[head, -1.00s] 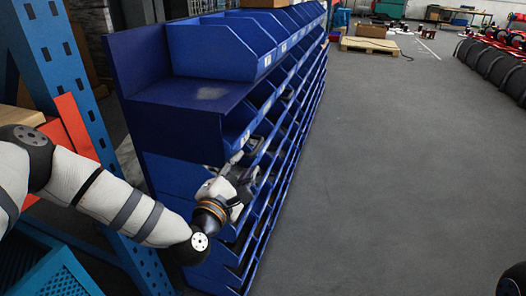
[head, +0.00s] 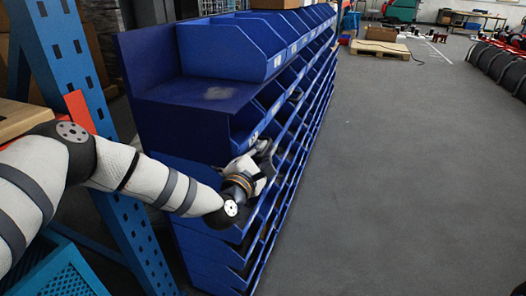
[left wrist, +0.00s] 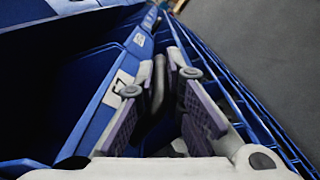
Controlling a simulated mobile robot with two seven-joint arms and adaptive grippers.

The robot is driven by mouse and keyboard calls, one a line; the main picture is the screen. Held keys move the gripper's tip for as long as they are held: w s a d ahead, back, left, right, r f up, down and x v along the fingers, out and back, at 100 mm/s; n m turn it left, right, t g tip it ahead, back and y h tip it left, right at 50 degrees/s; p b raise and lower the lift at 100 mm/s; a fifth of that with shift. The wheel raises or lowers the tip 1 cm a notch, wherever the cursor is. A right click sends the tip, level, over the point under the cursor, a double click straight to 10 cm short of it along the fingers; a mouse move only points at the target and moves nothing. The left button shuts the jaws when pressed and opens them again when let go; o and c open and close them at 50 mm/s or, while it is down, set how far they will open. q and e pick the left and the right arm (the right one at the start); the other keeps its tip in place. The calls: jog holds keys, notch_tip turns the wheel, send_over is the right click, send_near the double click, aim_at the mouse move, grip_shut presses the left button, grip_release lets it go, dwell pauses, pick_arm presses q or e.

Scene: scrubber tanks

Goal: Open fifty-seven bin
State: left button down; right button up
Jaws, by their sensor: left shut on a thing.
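A blue rack holds rows of open-fronted blue bins with small white labels. The top-row bin nearest me (head: 222,50) is clear in the head view. My left gripper (head: 262,150) is at the front of a lower bin at the rack's near end. The contact is partly hidden by the fingers. The label number is too small to read. My right gripper is not in view.
A blue perforated upright (head: 60,60) stands at the left beside my left arm. A light blue crate (head: 55,270) is below it. The grey floor (head: 400,170) right of the rack is clear. A pallet with a box (head: 380,45) lies far back.

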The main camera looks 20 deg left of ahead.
pick_arm(q)
jog(key=shift+d, duration=0.1)
jog(key=d+b, duration=0.2)
jog(key=d, duration=1.2)
jog(key=shift+s+d, duration=0.3)
jog(key=shift+d, duration=0.1)
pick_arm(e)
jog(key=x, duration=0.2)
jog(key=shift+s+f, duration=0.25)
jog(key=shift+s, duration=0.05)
pick_arm(q)
jog(key=shift+f, duration=0.1)
jog(key=c, duration=1.7)
grip_release()
jog(key=shift+s, duration=0.1)
jog(key=shift+o, duration=0.2)
jog(key=s, duration=1.1)
jog(key=shift+s+a, duration=0.35)
jog(key=shift+s, duration=0.05)
